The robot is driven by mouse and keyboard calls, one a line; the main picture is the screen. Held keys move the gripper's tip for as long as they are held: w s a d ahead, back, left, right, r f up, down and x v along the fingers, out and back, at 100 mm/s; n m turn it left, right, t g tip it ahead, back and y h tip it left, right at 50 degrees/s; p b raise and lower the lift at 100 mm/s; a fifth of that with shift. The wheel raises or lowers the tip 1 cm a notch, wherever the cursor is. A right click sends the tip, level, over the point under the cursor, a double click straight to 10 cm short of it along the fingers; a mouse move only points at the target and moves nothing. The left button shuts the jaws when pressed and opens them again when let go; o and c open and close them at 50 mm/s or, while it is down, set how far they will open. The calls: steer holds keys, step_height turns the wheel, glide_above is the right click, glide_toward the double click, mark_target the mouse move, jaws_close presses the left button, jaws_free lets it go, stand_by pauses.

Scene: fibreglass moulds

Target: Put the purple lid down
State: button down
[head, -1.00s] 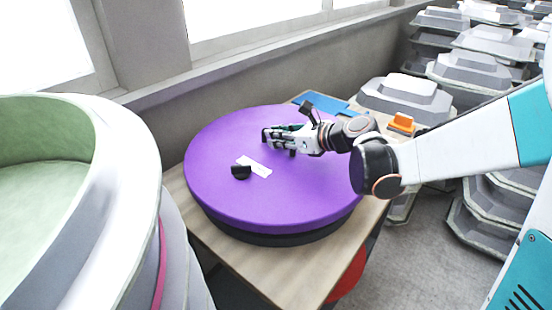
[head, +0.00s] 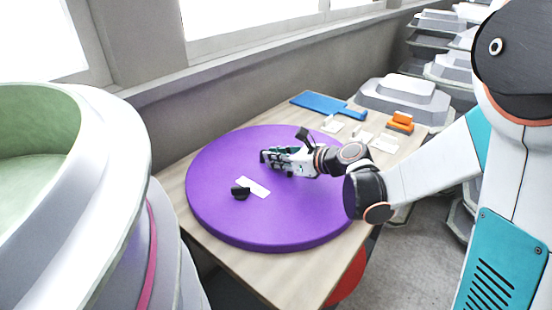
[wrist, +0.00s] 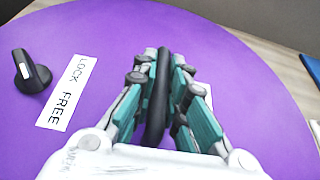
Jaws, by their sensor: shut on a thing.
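The purple lid (head: 305,215) is a large round disc. It lies flat and level on the wooden table (head: 262,276) or very close above it; no gap shows under its front rim. My gripper (head: 270,158) is over the lid's far middle, shut on the lid's black handle, seen upright between the fingers (wrist: 160,80) in the wrist view as a dark bar (wrist: 157,105). A black knob (wrist: 31,72) and a white label (wrist: 67,92) reading LOCK FREE sit on the lid left of the gripper. The lid's underside is hidden.
Behind the lid lie a blue flat item (head: 325,104), an orange item (head: 401,122) and small white pieces (head: 384,143). A large white mould with a green inside (head: 125,185) stands close at left. Grey moulds (head: 403,94) are stacked at back right. The table's front strip is bare.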

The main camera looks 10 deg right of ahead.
steer(key=shift+f, duration=0.1)
steer(key=c, duration=1.6)
jaws_free()
steer(key=shift+r, duration=0.2)
steer(key=p+v, duration=0.2)
steer(key=v, duration=1)
steer(key=shift+f+p, duration=0.15)
steer(key=shift+p, duration=0.25)
